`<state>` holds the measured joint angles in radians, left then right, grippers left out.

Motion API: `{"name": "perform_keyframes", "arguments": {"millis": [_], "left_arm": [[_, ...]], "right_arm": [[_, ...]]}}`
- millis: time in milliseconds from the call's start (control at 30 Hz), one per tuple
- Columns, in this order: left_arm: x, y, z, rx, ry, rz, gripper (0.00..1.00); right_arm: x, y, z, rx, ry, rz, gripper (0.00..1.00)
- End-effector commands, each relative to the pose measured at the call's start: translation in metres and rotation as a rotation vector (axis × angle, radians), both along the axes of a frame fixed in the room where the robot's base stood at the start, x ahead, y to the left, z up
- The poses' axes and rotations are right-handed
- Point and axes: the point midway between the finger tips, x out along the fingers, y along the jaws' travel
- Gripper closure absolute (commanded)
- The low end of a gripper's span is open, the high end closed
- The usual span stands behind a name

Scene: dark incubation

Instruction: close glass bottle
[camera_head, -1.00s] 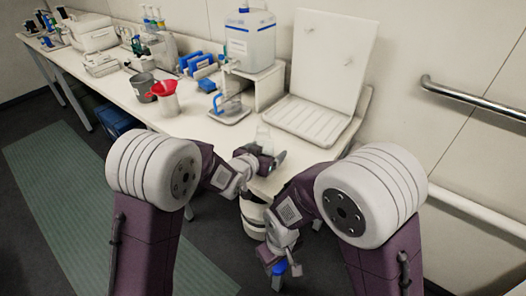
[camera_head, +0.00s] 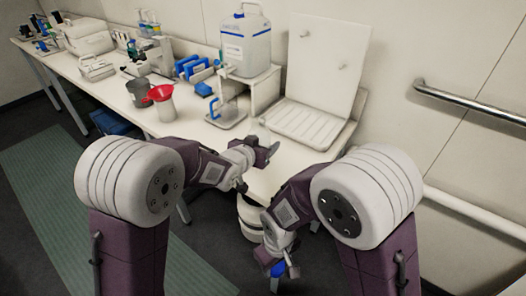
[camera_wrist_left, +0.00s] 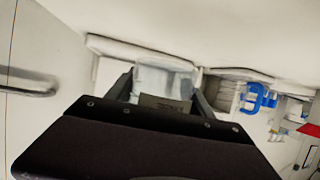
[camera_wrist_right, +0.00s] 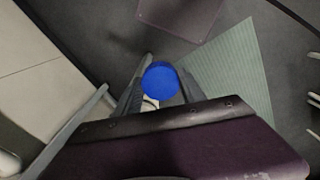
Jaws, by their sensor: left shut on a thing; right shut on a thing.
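The clear glass bottle (camera_wrist_left: 165,78) is between the fingers of my left gripper (camera_wrist_left: 163,95), which is shut on it. In the head view my left gripper (camera_head: 266,152) is near the front edge of the bench, and the bottle there is faint and mostly hidden. The blue cap (camera_wrist_right: 160,82) is held between the fingers of my right gripper (camera_wrist_right: 155,90), which is shut on it. In the head view my right gripper (camera_head: 286,270) hangs low in front of the bench with the blue cap (camera_head: 278,268). The bottle and cap are well apart.
A white drying rack (camera_head: 322,80) stands at the back right of the bench (camera_head: 195,130). A large jug with a blue-edged label (camera_head: 243,45) stands left of it. A red funnel (camera_head: 158,93) and a grey beaker (camera_head: 138,93) are farther left. A metal rail (camera_head: 470,103) runs along the right wall.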

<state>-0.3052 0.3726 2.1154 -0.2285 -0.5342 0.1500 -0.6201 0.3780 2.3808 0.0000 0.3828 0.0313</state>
Motion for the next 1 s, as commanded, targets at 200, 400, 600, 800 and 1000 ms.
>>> {"name": "perform_keyframes", "arguments": {"millis": [200, 400, 600, 800, 1000], "left_arm": [[0.001, 0.000, 0.043, -0.002, -0.005, -0.001, 1.00], [0.000, 0.000, 0.052, -0.001, -0.001, 0.000, 1.00], [0.000, 0.000, 0.051, -0.001, -0.001, 0.000, 1.00], [0.000, 0.000, 0.051, -0.001, -0.002, 0.000, 0.79], [0.000, 0.000, 0.051, -0.001, -0.002, 0.000, 1.00]], "right_arm": [[0.000, 0.000, 0.012, 0.000, 0.000, 0.000, 0.90], [0.000, 0.000, 0.013, 0.000, 0.000, 0.000, 0.90], [0.000, 0.000, 0.013, 0.000, 0.000, 0.000, 0.90], [0.000, 0.000, 0.013, 0.000, 0.000, 0.000, 0.90], [0.000, 0.000, 0.013, 0.000, 0.000, 0.000, 0.90]]}}
